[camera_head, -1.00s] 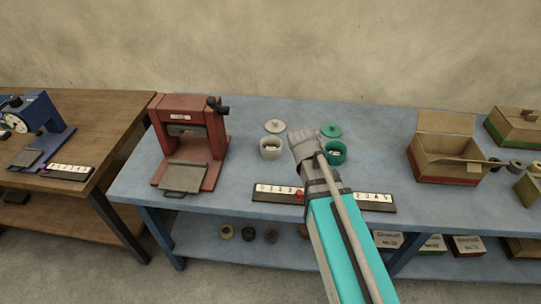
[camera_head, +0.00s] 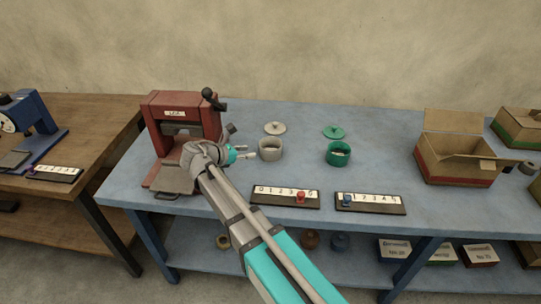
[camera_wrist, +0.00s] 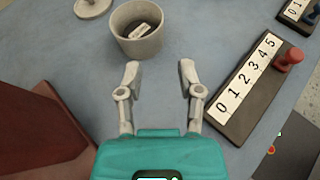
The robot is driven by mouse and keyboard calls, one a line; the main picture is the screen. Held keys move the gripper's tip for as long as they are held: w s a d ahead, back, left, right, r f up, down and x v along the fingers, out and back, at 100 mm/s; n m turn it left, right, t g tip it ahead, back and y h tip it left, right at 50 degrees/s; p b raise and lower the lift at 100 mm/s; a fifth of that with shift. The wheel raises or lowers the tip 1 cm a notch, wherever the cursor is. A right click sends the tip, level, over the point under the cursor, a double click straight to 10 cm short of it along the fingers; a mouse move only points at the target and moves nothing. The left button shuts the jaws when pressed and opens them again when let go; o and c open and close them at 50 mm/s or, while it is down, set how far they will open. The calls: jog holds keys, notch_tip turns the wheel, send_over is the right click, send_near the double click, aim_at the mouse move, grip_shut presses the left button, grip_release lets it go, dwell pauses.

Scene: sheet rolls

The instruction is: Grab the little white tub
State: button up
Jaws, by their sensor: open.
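The little white tub (camera_head: 270,150) stands upright on the blue table, with its lid off. In the wrist view the tub (camera_wrist: 138,46) is just beyond my fingertips, slightly left of the middle, with small pieces inside it. My gripper (camera_head: 256,154) is at the tub's left side in the head view, its fingers pointing towards it. In the wrist view my gripper (camera_wrist: 159,68) is open with nothing between its fingers. The white lid (camera_head: 275,128) lies behind the tub on the table; part of it also shows in the wrist view (camera_wrist: 92,6).
A red press (camera_head: 182,120) stands left of the tub, partly behind my arm. A green tub (camera_head: 338,159) and its lid (camera_head: 334,132) are to the right. Number strips (camera_head: 268,197) (camera_head: 383,206) with pegs lie in front. An open carton (camera_head: 460,170) stands further right.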

jog(key=shift+a, duration=0.2)
jog(key=b+x, duration=0.3)
jog(key=x, duration=0.4)
jog(key=shift+w+d+f, duration=0.15)
jog(key=shift+w, duration=0.05)
jog(key=shift+w+d+f, duration=0.15)
jog(key=shift+w+d, duration=0.2)
jog(key=shift+d, duration=0.05)
jog(key=shift+b+x, duration=1.1)
jog(key=shift+x, duration=1.5)
jog(key=shift+s+d, duration=0.1)
